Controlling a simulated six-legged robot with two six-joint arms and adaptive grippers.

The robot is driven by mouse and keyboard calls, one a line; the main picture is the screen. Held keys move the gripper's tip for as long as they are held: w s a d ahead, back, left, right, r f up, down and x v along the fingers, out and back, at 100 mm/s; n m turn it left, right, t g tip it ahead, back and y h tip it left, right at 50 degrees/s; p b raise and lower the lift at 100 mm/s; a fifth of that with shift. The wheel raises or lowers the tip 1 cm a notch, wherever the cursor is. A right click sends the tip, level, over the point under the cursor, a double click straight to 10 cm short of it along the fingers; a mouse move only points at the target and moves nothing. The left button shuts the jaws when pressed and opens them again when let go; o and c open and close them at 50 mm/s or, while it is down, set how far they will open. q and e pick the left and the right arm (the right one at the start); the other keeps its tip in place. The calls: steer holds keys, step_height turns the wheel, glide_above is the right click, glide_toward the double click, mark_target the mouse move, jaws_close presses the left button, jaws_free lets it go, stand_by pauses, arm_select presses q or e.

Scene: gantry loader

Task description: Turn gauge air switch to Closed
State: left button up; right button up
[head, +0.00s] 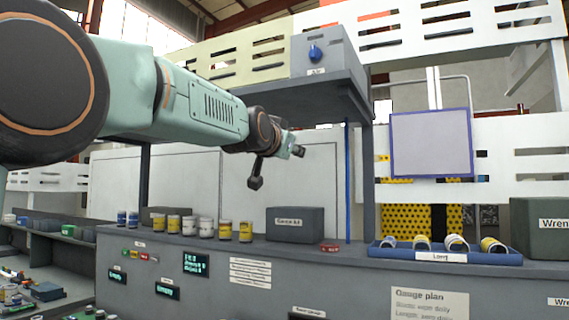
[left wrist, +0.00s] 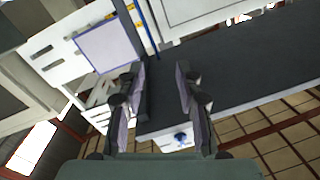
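The gauge air switch (head: 315,52) is a blue knob on the front of a grey overhead box (head: 335,60), above an "Air" label. The knob (left wrist: 181,137) also shows in the left wrist view, low in the picture between the bases of my fingers. My left gripper (head: 296,150) is below the box in the head view, apart from the knob. In the left wrist view my left gripper (left wrist: 160,75) is open, with nothing between its fingertips. The knob's setting is too small to read. My right gripper is in neither view.
A grey counter (head: 340,262) holds yellow, white and blue cans (head: 190,226), a dark grey box (head: 295,223) and a blue tray (head: 390,252) of rolls. A thin blue pipe (head: 348,190) and a grey post (head: 367,180) stand under the overhead box. A blue-edged panel (head: 431,143) hangs at right.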

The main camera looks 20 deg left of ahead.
arm_select(q)
step_height(320, 180, down, 35)
steer(key=d+n+g+b, duration=0.2)
steer(key=n+g+b, duration=0.1)
steer(key=g, duration=0.1)
steer(key=s+f+g+b, duration=0.15)
steer(key=s+f, duration=0.45)
steer(key=f, duration=0.6)
steer(key=s+f+g+b, duration=0.15)
steer(key=s+f, duration=0.45)
steer(key=f, duration=0.7)
steer(key=s+f+g+b, duration=0.2)
steer(key=s+f+g, duration=0.1)
steer(key=s+f, duration=0.7)
steer(key=s+d+f+g+b, duration=0.1)
steer(key=s+f+g, duration=0.3)
steer(key=s+f, duration=0.6)
steer(key=s+f+n+g+b, duration=0.1)
steer(key=s+f+g+b, duration=0.2)
steer(key=s+f, duration=0.7)
steer(key=s+g, duration=0.1)
steer(key=s, duration=1)
steer(key=shift+d, duration=0.25)
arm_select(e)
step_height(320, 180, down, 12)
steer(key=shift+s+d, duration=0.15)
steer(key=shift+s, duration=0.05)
